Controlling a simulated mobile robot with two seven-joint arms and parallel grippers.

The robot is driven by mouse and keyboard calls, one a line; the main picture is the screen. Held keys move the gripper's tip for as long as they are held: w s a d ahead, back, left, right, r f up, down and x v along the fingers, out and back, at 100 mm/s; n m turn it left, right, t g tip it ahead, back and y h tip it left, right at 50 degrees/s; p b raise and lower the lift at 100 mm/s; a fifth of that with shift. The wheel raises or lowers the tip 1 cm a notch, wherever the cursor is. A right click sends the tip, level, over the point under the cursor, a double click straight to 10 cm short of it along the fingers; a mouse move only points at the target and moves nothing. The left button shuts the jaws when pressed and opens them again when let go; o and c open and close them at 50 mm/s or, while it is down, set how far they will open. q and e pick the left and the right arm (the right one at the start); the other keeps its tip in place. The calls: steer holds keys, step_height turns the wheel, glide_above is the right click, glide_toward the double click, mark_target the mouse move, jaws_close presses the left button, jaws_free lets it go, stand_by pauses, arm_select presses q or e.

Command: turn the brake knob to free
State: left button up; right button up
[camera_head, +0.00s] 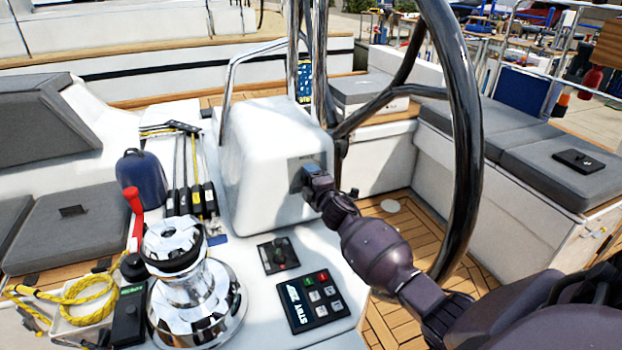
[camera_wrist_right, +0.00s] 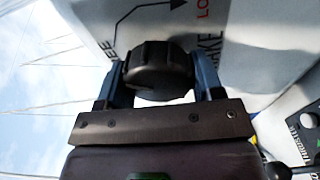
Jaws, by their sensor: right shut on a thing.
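The brake knob (camera_wrist_right: 158,70) is black and ribbed and sits on the white pedestal panel in the right wrist view. Its label (camera_wrist_right: 207,35) is partly visible beside it, with a dark arrow line and red lettering. My right gripper (camera_wrist_right: 160,82) has a blue finger on each side of the knob and is shut on it. In the head view my right gripper (camera_head: 310,178) reaches the side of the white pedestal (camera_head: 265,150), and it hides the knob there. My left gripper is not in view.
A chrome winch (camera_head: 185,270), a red-handled lever (camera_head: 133,210), and a button panel (camera_head: 308,302) lie in front of the pedestal. Yellow rope (camera_head: 85,295) is coiled at left.

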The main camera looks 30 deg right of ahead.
steer(key=n, duration=0.3)
steer(key=shift+n+p, duration=0.3)
steer(key=shift+n, duration=0.1)
steer(key=shift+n+g+y+p, duration=0.3)
steer(key=shift+n, duration=0.8)
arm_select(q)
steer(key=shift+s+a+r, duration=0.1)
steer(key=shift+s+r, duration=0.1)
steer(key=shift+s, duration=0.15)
arm_select(e)
steer(key=shift+n, duration=0.3)
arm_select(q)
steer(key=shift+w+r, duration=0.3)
arm_select(e)
steer(key=shift+f, duration=0.1)
steer(key=o, duration=0.9)
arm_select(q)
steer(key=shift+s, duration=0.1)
arm_select(e)
steer(key=shift+s, duration=0.15)
